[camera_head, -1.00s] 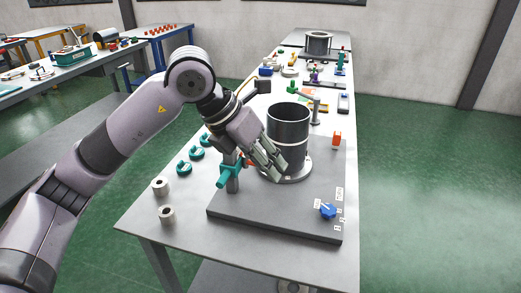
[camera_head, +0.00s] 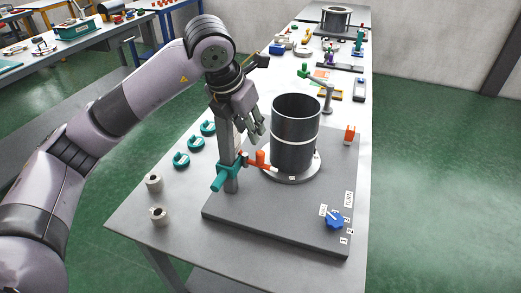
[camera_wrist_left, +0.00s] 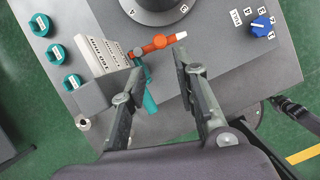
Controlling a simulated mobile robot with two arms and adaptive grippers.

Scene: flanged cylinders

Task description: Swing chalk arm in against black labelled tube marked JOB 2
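The black tube (camera_head: 296,130) stands upright on a round grey flange (camera_head: 290,177) on a dark base plate (camera_head: 270,220); only the flange's near part shows in the wrist view (camera_wrist_left: 155,12). I cannot read JOB 2 on the tube. The orange arm with a white tip (camera_head: 260,161) sits on a post with a teal clamp (camera_head: 226,178). In the wrist view the arm (camera_wrist_left: 158,43) points right, its tip beside the flange; I cannot tell whether it touches the tube. My right gripper is out of view.
A blue knob (camera_head: 333,219) with number tags sits at the plate's front right.

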